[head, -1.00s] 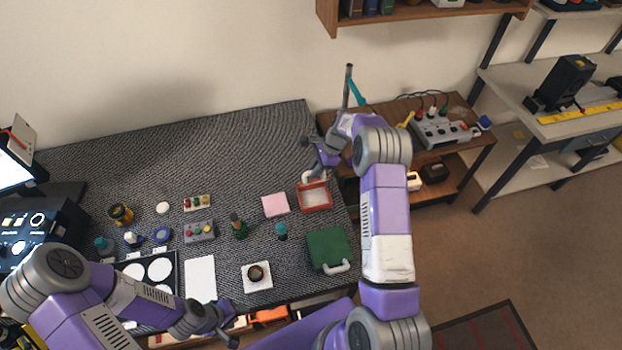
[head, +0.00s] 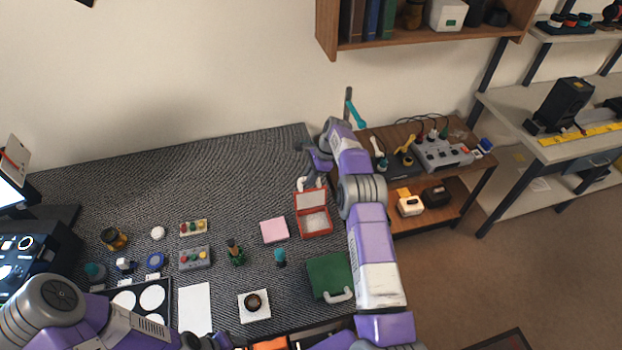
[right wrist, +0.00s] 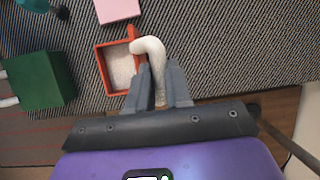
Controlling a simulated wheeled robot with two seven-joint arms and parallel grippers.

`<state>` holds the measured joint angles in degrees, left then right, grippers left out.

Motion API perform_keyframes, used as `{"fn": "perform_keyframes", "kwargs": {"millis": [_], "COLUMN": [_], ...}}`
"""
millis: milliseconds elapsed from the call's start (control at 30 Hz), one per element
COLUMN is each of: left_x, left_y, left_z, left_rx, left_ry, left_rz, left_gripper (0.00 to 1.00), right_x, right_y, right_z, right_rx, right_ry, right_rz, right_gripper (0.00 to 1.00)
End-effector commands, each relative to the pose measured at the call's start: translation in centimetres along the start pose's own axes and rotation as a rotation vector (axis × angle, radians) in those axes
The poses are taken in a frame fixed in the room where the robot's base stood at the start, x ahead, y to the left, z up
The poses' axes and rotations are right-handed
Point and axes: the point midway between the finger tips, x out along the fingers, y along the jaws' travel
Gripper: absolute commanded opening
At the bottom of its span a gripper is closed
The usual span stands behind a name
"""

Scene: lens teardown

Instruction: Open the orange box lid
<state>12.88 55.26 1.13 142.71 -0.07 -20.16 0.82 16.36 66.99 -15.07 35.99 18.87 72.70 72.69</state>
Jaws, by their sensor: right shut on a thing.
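The orange box (head: 327,229) sits on the dark mat near its right edge, with whitish contents showing inside. Its lid (head: 297,203) stands raised at the far side of the box. A white curved handle (head: 302,184) is at the lid's top. My right gripper (right wrist: 157,82) is shut on this handle, which runs between the fingers in the right wrist view. That view also shows the box (right wrist: 101,68), with the lid seen nearly edge-on. My left gripper (head: 205,342) is at the bottom edge of the head view, partly cut off; its jaws are unclear.
A pink pad (head: 274,230) lies left of the box. A green case (head: 328,274) with a white handle is in front of it. A small teal-topped bottle (head: 280,257) stands nearby. The mat's far left area (head: 180,180) is clear. A wooden side table (head: 455,185) stands at the right.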

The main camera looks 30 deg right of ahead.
Motion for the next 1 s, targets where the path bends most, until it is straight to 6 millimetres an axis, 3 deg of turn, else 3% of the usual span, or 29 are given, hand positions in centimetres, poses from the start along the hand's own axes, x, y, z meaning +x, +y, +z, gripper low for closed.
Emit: {"fn": "perform_keyframes", "kwargs": {"millis": [33,533,567,700,1000], "left_x": [0.11,0.15,0.15,0.14,0.1], "left_y": [-0.04,-0.06,-0.06,-0.05,-0.04], "left_z": [-0.01,-0.01,-0.01,-0.01,-0.01], "left_rx": [0.0,0.0,0.0,0.0,0.0], "left_ry": [0.0,0.0,0.0,0.0,0.0], "left_rz": [0.0,0.0,0.0,0.0,0.0], "left_gripper": [0.52,0.52,0.52,0.52,0.52], "right_x": [0.74,0.79,0.79,0.65,0.04], "right_y": [0.36,0.29,0.29,0.18,-0.08], "right_z": [-0.37,-0.4,-0.4,-0.32,-0.09], "right_rx": [-0.001,0.0,0.0,0.0,-0.001], "right_ry": [0.003,0.003,0.004,0.003,0.001], "right_rz": [0.017,0.02,0.02,0.016,0.006], "right_gripper": [0.0,0.0,0.21,0.42,0.44]}}
